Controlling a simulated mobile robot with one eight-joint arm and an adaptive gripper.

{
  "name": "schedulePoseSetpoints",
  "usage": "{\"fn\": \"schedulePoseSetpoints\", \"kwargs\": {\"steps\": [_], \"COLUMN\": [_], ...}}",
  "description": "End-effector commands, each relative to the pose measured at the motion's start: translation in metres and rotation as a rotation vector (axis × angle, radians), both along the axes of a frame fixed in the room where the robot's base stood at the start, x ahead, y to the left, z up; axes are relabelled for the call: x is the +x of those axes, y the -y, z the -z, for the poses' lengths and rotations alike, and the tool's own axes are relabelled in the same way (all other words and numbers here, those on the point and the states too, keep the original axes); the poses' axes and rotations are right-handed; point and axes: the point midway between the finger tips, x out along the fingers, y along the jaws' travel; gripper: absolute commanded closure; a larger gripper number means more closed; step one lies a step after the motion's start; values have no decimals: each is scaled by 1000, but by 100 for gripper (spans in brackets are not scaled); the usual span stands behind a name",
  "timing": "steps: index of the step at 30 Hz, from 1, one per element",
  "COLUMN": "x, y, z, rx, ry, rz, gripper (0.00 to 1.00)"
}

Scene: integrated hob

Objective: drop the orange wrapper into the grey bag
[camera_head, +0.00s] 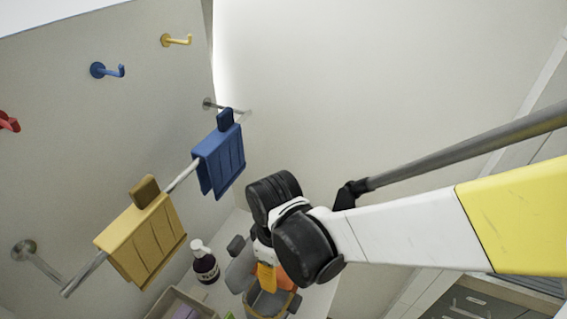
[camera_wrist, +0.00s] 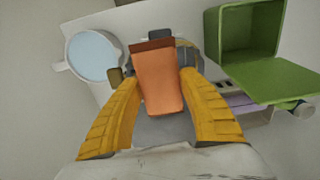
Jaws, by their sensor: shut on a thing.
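My gripper (camera_wrist: 157,84) has two yellow fingers, shut on the sides of the orange wrapper (camera_wrist: 160,84). The wrapper is a folded orange piece with a darker brown-red top edge. In the head view my gripper (camera_head: 267,278) points down at the bottom middle, and part of the wrapper (camera_head: 286,278) shows beside it. A grey open-topped shape, seemingly the grey bag (camera_head: 268,304), is just below the wrapper there and partly cut by the frame's edge. In the wrist view the wrapper hides much of what lies behind it, and I cannot tell how high it is held.
A green open box (camera_wrist: 240,35) stands right of the wrapper, and a white cup with pale blue inside (camera_wrist: 92,57) stands left. A dark bottle with a white pump (camera_head: 205,266) is left of my gripper. Blue (camera_head: 219,163) and yellow (camera_head: 140,240) cloths hang on a wall rail.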

Motion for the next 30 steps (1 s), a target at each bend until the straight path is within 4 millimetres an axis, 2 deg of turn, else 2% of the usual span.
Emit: {"fn": "schedulePoseSetpoints", "kwargs": {"steps": [2,9,10,12,23,26,30], "x": [0,0,0,0,0,0,0], "y": [0,0,0,0,0,0,0], "z": [6,5,5,5,3,-7,-33], "rx": [0,0,0,0,0,0,0], "ry": [0,0,0,0,0,0,0], "rz": [0,0,0,0,0,0,0], "gripper": [82,82,50,28,28,28,28]}}
